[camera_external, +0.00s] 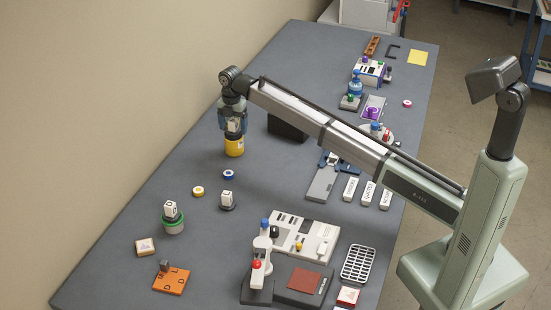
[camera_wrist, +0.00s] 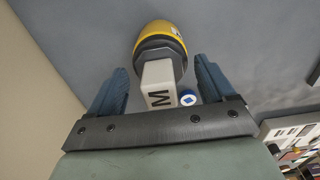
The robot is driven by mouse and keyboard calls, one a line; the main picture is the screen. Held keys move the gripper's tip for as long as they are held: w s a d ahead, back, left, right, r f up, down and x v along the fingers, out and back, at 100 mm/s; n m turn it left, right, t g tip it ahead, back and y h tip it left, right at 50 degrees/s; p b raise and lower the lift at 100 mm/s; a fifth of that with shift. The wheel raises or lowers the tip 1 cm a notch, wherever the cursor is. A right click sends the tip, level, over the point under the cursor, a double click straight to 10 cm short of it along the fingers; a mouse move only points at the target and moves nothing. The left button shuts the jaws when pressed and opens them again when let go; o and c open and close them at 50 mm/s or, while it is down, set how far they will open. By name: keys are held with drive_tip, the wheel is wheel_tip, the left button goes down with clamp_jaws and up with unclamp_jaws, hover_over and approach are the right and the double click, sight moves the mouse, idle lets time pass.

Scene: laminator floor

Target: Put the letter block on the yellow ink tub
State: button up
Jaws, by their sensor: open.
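The yellow ink tub (camera_external: 234,147) stands upright on the grey bench below my gripper (camera_external: 234,125). In the wrist view the yellow tub (camera_wrist: 165,33) shows a dark top. A white letter block marked M (camera_wrist: 158,82) stands over that dark top, and it appears to rest on it. The block also shows between the fingers in the outside view (camera_external: 233,125). My gripper (camera_wrist: 160,70) is open, with one blue finger on each side of the block and a visible gap to each. The exact contact under the block is hard to see.
Another letter block (camera_external: 170,208) sits on a green tub (camera_external: 173,225), and one (camera_external: 227,196) sits on a dark round base. Blue (camera_external: 228,174) and yellow (camera_external: 198,191) rings lie nearby. A dark box (camera_external: 287,128) stands to the right. The bench's left side is clear.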

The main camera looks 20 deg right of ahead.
sight(235, 122)
wheel_tip(235, 122, up, 12)
drive_tip(key=shift+r, duration=0.15)
idle(0.5)
